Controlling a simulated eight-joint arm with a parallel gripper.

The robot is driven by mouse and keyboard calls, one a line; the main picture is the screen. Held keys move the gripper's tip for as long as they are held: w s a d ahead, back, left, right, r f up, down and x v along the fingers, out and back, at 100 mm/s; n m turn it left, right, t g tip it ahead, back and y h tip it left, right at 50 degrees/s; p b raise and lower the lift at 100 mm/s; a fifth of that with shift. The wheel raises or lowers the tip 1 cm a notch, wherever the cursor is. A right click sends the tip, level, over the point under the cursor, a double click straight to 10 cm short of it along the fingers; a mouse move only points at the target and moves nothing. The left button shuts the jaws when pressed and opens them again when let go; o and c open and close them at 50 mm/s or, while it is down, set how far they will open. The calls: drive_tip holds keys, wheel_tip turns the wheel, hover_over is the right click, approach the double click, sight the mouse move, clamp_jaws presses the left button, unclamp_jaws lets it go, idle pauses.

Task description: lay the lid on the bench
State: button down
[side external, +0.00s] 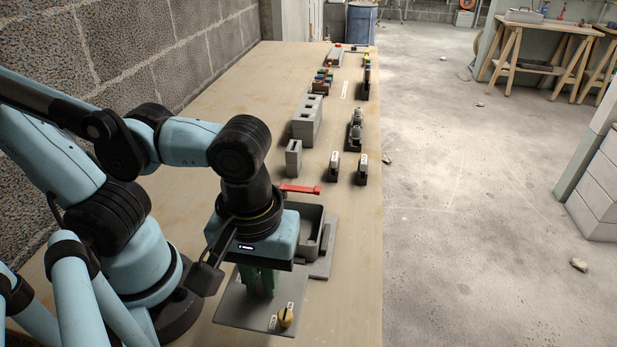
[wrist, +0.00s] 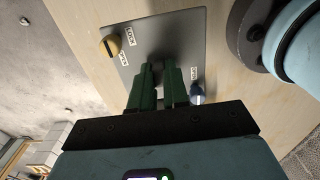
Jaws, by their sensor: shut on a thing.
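The lid (side external: 235,305) is a flat grey plate with a yellow knob (side external: 286,317) and small white labels near one corner. The lid looks about level over the near part of the bench (side external: 350,290). I cannot tell whether it touches the bench.
An open grey box (side external: 313,238) stands just behind my gripper, with a red lever (side external: 300,189) beyond it. Grey blocks (side external: 307,122) and small labelled fixtures (side external: 335,165) stand farther back. Bare bench shows right of the lid, up to the bench's right edge.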

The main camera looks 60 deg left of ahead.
drive_tip(key=shift+f, duration=3.7)
drive_tip(key=shift+f, duration=0.55)
drive_tip(key=c, duration=1)
unclamp_jaws()
drive_tip(key=shift+c, duration=0.2)
drive_tip(key=shift+r, duration=5)
